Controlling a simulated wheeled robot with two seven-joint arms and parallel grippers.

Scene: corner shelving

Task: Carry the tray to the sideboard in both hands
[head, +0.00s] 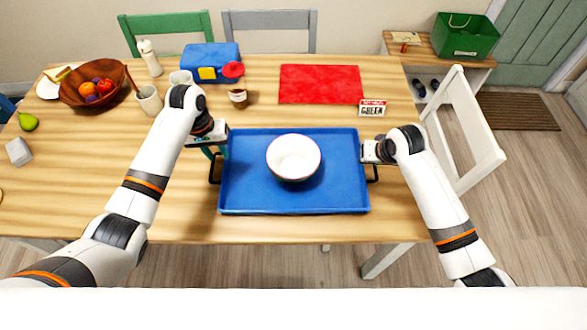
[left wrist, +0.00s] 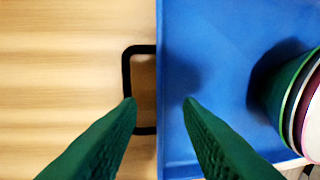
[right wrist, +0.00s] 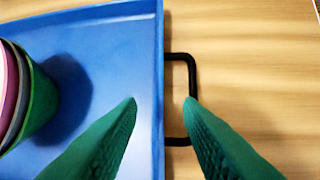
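The blue tray (head: 240,190) lies on the wooden table near its front edge, with a black handle at each short side. A stack of bowls (head: 294,158), white inside, stands in the tray; it also shows in the left wrist view (left wrist: 290,100). My left gripper (head: 212,152) is above the tray's left edge; in its wrist view the open green fingers (left wrist: 160,100) straddle the left handle (left wrist: 127,85) and the tray's rim. My right gripper (head: 367,160) is at the right edge; its open fingers (right wrist: 162,100) point at the rim and the right handle (right wrist: 192,100). Neither visibly grips a handle.
A red mat (head: 320,84), a small sign (head: 372,108), a blue box (head: 205,60), a fruit bowl (head: 80,98) and cups (head: 148,100) are behind the tray. A white chair (head: 465,150) stands at the right. A low bench (head: 420,50) with a green crate (head: 463,40) is at the back right.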

